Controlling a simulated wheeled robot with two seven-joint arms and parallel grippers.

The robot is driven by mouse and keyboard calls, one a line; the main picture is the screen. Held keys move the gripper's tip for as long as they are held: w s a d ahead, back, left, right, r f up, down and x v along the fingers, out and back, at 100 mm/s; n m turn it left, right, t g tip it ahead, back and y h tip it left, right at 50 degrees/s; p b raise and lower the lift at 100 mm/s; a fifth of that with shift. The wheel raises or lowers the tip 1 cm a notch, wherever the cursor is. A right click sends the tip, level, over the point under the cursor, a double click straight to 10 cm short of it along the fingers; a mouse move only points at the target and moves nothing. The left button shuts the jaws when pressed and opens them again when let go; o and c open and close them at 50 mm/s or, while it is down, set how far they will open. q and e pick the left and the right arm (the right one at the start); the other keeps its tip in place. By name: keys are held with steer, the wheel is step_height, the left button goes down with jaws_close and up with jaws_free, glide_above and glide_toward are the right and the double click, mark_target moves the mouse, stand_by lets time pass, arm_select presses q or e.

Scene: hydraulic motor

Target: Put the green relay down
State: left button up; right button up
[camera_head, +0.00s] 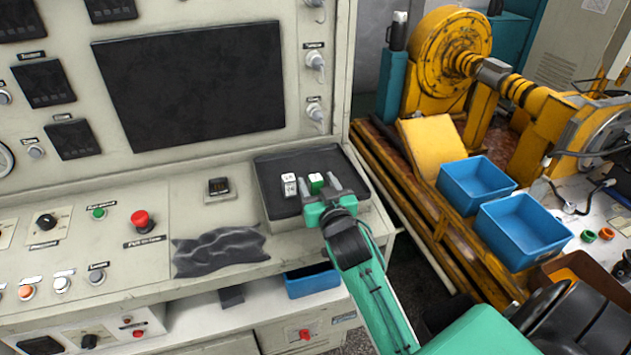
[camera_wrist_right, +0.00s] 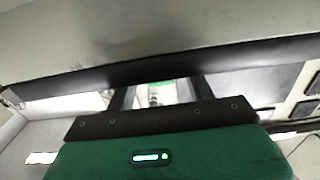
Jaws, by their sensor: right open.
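The green relay (camera_head: 315,181), a small block with a white part, is in the dark tray (camera_head: 271,206) on the console ledge. My right gripper (camera_head: 319,186) reaches over the tray with its two fingers apart on either side of the relay. In the right wrist view a green and pale piece (camera_wrist_right: 160,88) shows between the fingers, with a gap on each side. The relay's lower part is hidden by the gripper. My left gripper is not in view.
A white relay (camera_head: 290,185) stands in the tray to the left of the green one. A dark cloth (camera_head: 219,250) and a red emergency button (camera_head: 140,219) are on the console at left. Blue bins (camera_head: 523,231) and yellow machinery (camera_head: 447,52) stand at right.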

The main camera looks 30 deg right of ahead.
steer(key=shift+w, duration=0.2)
steer(key=c, duration=1.2)
steer(key=shift+o, duration=0.2)
steer(key=shift+r, duration=0.1)
